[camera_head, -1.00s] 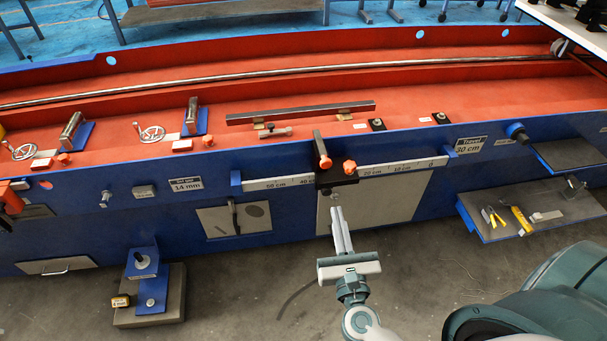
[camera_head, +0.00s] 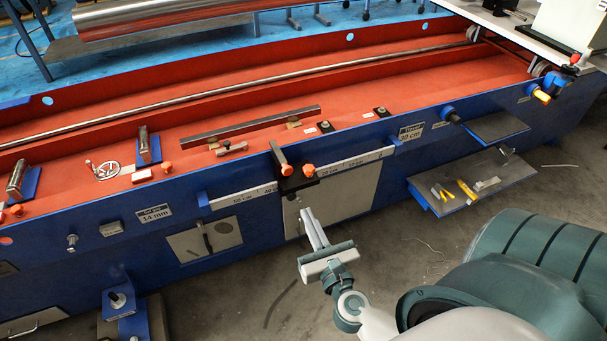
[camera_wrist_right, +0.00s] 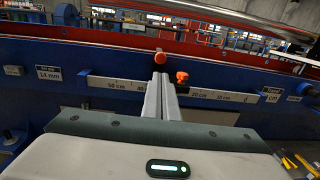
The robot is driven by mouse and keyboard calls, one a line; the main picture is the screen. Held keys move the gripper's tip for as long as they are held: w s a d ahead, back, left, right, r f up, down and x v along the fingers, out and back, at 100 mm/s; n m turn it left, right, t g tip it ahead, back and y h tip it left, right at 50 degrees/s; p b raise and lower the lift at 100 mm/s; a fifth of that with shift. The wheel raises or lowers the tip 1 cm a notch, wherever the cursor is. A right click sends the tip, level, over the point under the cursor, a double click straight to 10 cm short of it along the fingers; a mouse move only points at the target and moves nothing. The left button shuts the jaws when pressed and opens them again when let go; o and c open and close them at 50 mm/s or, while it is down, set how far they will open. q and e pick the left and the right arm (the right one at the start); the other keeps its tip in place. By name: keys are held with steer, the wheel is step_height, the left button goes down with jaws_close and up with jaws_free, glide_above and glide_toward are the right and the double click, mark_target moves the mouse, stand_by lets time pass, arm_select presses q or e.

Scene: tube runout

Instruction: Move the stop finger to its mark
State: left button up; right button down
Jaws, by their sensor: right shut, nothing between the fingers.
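The stop finger (camera_head: 281,158) is a dark upright bar on a black slider (camera_head: 297,184) with two orange knobs, one on the finger and one on the slider (camera_head: 309,170). The slider sits on the white scale (camera_head: 352,164) on the blue front wall, between the 40 and 20 cm labels. A sign reading "Travel 30 cm" (camera_head: 411,131) is to the right. My right gripper (camera_head: 307,212) is shut and empty, just below the slider in the head view. In the right wrist view its fingers (camera_wrist_right: 161,78) point at the slider and partly hide it. My left gripper is out of view.
A blue side shelf (camera_head: 472,181) with tools juts out at the right. A smaller dark shelf (camera_head: 497,126) is above it. A hatch panel (camera_head: 205,238) with a handle is left of my gripper. Open floor lies below the wall.

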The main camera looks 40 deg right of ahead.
steer(key=p, duration=0.2)
glide_toward(287, 173)
steer(key=x, duration=0.4)
steer(key=shift+w+d+r, duration=0.15)
steer(key=shift+w+d, duration=0.05)
steer(key=shift+w, duration=0.1)
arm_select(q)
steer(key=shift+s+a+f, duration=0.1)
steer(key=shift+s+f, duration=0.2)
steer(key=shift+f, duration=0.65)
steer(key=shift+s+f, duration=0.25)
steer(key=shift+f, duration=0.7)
arm_select(e)
steer(key=shift+x, duration=0.85)
steer(key=shift+w, duration=0.1)
steer(key=x, duration=0.2)
steer(key=shift+w, duration=0.45)
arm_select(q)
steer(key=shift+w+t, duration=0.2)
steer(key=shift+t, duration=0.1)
